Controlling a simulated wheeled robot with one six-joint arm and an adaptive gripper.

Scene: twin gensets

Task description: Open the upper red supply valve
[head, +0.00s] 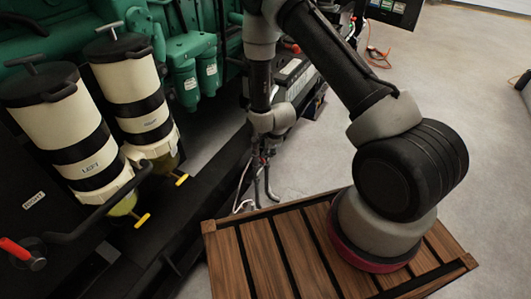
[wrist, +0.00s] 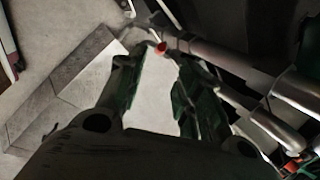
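A red valve lever (head: 15,249) shows at the lower left edge of the head view, on the dark panel beside the filters. I cannot tell whether it is the upper supply valve. In the wrist view a small red part (wrist: 161,47) sits by the pipes beyond my fingertips, and another red part (wrist: 291,166) is at the lower right corner. My gripper (head: 257,190) hangs in mid-view in front of the genset, well to the right of the lever. In the wrist view my gripper (wrist: 158,82) has its fingers apart, with only pale floor visible between them.
Two cream filter canisters (head: 67,125) (head: 130,88) with black bands and yellow drain levers (head: 142,220) stand at the left. A curved black pipe (head: 90,222) runs below them. A green engine (head: 185,50) is behind. Open grey floor (head: 480,130) lies to the right.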

